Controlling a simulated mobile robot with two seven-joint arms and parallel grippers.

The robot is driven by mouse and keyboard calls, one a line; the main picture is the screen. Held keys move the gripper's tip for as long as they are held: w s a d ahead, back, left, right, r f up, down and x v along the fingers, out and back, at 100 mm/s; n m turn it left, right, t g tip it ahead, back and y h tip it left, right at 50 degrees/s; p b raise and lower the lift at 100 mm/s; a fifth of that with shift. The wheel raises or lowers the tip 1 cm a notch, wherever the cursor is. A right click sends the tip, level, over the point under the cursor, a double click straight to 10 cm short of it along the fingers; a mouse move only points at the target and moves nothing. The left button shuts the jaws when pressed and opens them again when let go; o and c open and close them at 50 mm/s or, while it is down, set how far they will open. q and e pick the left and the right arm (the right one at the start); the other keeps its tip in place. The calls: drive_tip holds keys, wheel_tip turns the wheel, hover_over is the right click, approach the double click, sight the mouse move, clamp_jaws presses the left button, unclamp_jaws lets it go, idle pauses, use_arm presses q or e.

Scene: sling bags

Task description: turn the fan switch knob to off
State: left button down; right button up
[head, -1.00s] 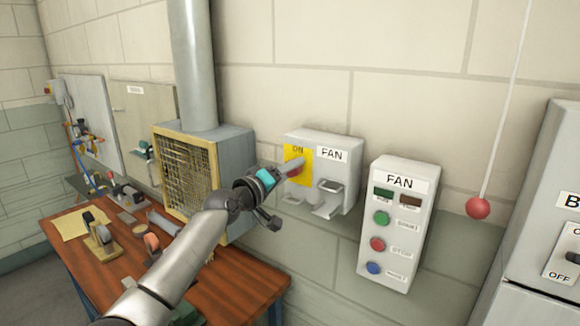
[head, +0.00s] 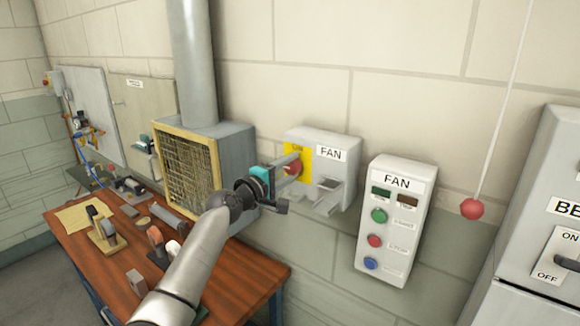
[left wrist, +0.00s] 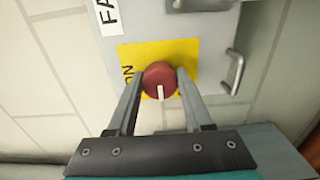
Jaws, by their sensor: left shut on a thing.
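The fan switch knob is a round red knob (left wrist: 160,80) with a white pointer mark, on a yellow plate (left wrist: 185,55). The plate is on a grey wall box (head: 345,180) labelled FAN. The word ON shows beside the knob in the left wrist view, and the white mark points toward the bottom of that picture, not at the ON word. My left gripper (head: 290,170) is shut on the knob, with one finger on each side of it, as the left wrist view also shows (left wrist: 158,92). The fingers partly hide the knob in the head view. My right gripper is not in view.
A second FAN panel (head: 395,185) with green, red and blue buttons hangs to the right. A red ball on a cord (head: 472,209) hangs farther right, near a grey cabinet (head: 545,230). A caged fan housing (head: 187,168) and a cluttered wooden bench (head: 225,270) are at left.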

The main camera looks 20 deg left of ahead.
use_arm(q)
drive_tip(key=shift+f, duration=0.1)
idle(0.3)
drive_tip(key=shift+c, duration=1.5)
unclamp_jaws()
drive_tip(key=shift+s, duration=0.15)
drive_tip(key=v, duration=1.5)
drive_tip(key=shift+b, duration=0.4)
